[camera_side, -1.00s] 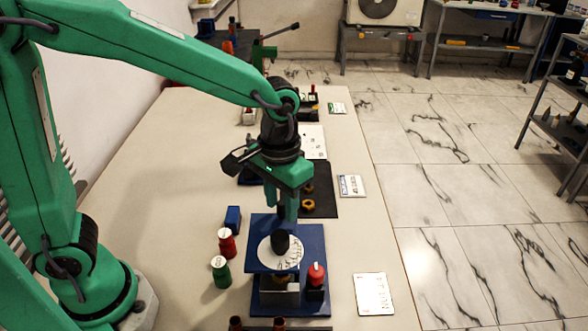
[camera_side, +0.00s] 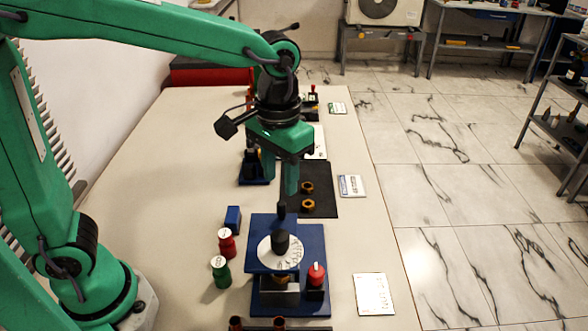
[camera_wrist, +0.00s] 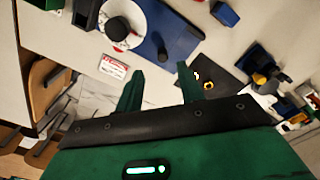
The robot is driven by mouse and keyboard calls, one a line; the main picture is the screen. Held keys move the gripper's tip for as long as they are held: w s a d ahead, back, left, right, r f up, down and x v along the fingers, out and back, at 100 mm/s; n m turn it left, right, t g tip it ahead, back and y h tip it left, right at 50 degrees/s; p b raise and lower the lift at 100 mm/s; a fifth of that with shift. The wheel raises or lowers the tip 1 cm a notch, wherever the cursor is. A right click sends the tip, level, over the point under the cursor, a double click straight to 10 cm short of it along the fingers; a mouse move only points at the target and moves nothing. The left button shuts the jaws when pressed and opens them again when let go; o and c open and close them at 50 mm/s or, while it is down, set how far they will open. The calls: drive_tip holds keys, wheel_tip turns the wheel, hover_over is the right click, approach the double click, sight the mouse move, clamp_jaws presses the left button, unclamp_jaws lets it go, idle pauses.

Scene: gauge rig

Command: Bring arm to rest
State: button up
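My gripper (camera_side: 281,184) hangs in the air above and behind the blue gauge rig (camera_side: 315,240). In the wrist view its two green fingers (camera_wrist: 160,86) stand apart with nothing between them. The rig carries a white dial (camera_side: 265,258) with a black knob (camera_side: 281,243) on it. In the wrist view the white dial (camera_wrist: 130,10) and black knob (camera_wrist: 117,28) lie beyond the fingers, near the top edge. My gripper is clear of the knob.
A red-topped piece (camera_side: 316,274) stands at the rig's right. Red (camera_side: 226,242) and green (camera_side: 221,272) cylinders and a blue block (camera_side: 233,218) stand to its left. A dark mat (camera_side: 318,192) holds two yellow nuts. The table's left-middle is bare.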

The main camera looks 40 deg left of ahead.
drive_tip(key=s+a+r+t, duration=0.1)
drive_tip(key=s+a+t, duration=0.4)
drive_tip(key=s+a, duration=0.5)
drive_tip(key=shift+s+a+r+t, duration=0.15)
drive_tip(key=shift+a+r+t, duration=0.2)
drive_tip(key=shift+a, duration=1.6)
